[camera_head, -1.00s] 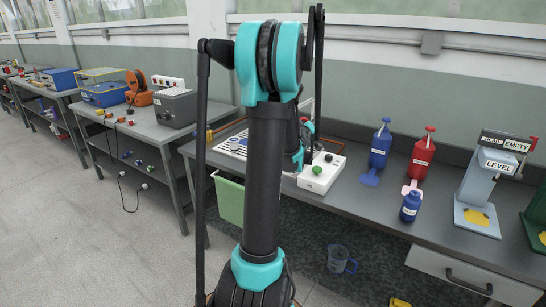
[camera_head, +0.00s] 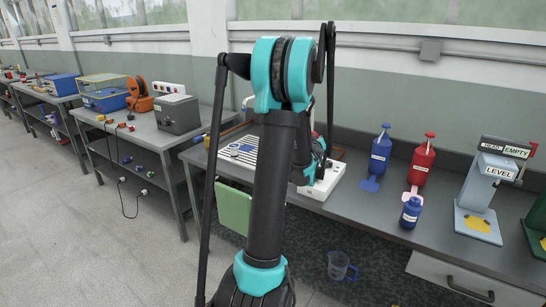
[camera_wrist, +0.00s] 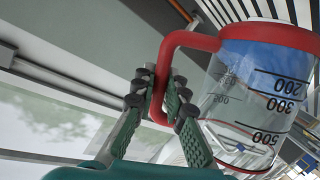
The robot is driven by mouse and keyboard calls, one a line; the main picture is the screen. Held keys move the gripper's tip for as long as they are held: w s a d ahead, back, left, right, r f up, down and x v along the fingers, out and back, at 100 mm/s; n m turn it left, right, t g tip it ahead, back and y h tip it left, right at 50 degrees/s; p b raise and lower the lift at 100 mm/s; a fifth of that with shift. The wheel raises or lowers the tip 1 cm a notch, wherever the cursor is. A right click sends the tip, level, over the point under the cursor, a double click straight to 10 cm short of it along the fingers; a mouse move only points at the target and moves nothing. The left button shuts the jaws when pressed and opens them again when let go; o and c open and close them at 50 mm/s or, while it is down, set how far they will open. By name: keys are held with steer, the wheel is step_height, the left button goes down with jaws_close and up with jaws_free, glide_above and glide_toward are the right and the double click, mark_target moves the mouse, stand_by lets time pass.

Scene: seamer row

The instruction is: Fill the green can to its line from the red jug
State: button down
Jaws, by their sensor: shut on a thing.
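The red jug (camera_wrist: 262,95) is a clear measuring jug with a red rim and handle and dark numbered marks, large in the wrist view. It is strongly tilted in that picture. My gripper (camera_wrist: 160,97) is shut on its red handle (camera_wrist: 172,50). I cannot tell the liquid level in the jug. In the head view my arm hides most of the gripper and jug above the bench. I cannot make out the green can in either view.
A striped tray (camera_head: 240,149) lies left of my arm. A blue-handled jug (camera_head: 341,266) sits below the bench.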

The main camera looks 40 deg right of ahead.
steer(key=shift+s+d+f+m+y+b, duration=0.5)
steer(key=shift+s+d+f+m+b, duration=0.3)
steer(key=shift+d+m, duration=0.3)
steer(key=shift+m, duration=0.2)
steer(key=shift+s+d+r+m+t+y+b, duration=0.2)
steer(key=shift+s+d+m+t+y+b, duration=0.15)
steer(key=shift+m+b, duration=0.25)
steer(key=shift+w, duration=0.1)
